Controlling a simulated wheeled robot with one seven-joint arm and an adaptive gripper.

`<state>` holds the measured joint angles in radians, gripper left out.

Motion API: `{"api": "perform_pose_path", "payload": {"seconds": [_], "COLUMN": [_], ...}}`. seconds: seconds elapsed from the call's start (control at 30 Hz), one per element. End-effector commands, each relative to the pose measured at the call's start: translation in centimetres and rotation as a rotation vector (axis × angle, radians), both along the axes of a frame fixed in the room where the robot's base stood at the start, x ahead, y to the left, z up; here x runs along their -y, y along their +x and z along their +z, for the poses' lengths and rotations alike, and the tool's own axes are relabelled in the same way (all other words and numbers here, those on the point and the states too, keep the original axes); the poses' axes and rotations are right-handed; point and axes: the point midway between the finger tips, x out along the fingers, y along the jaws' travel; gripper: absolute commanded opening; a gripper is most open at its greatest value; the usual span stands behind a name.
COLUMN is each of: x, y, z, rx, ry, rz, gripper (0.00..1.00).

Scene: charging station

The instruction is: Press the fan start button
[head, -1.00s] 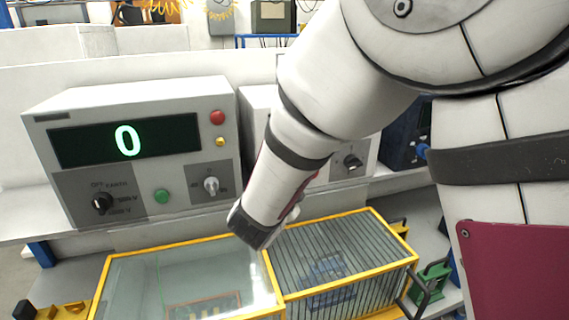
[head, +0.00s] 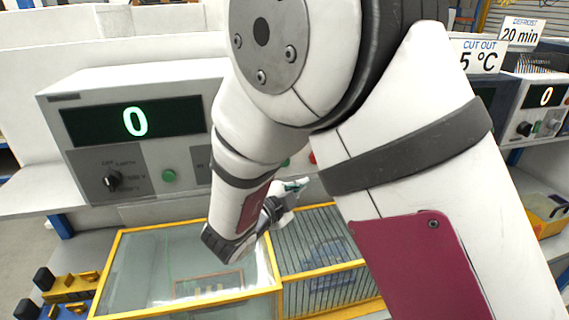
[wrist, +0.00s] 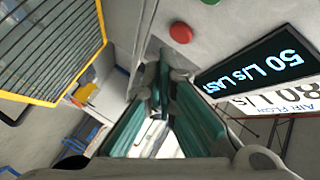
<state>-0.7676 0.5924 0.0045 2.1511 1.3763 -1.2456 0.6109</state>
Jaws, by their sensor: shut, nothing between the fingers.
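In the wrist view, a red round button (wrist: 181,32) and part of a green button (wrist: 210,1) at the top edge sit on a grey panel (wrist: 240,25). A display (wrist: 275,63) reading "50 L/s" and an airflow label (wrist: 285,98) lie right of them. I cannot read which button is fan start. My gripper (wrist: 164,78) is shut and empty, its teal fingers pointing towards the panel, with the red button just beyond them in the picture. In the head view, my gripper (head: 296,186) is partly hidden behind my arm, below a red button (head: 312,158) and a green button (head: 285,163).
A control box (head: 135,90) reading "0", with a green button (head: 169,175) and a black knob (head: 112,180), stands at left. A yellow-framed glass and barred case (head: 130,230) is below my gripper. Another "0" unit (head: 530,115) stands at right.

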Motion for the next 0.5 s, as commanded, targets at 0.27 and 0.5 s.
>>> {"api": "perform_pose_path", "payload": {"seconds": [0.27, 0.5], "x": [-1.0, -1.8], "y": [3.9, 6.3], "z": [-0.3, -0.1], "rx": [0.004, 0.001], "ry": [0.003, 0.003], "rz": [-0.001, -0.001], "gripper": [0.00, 0.00]}}
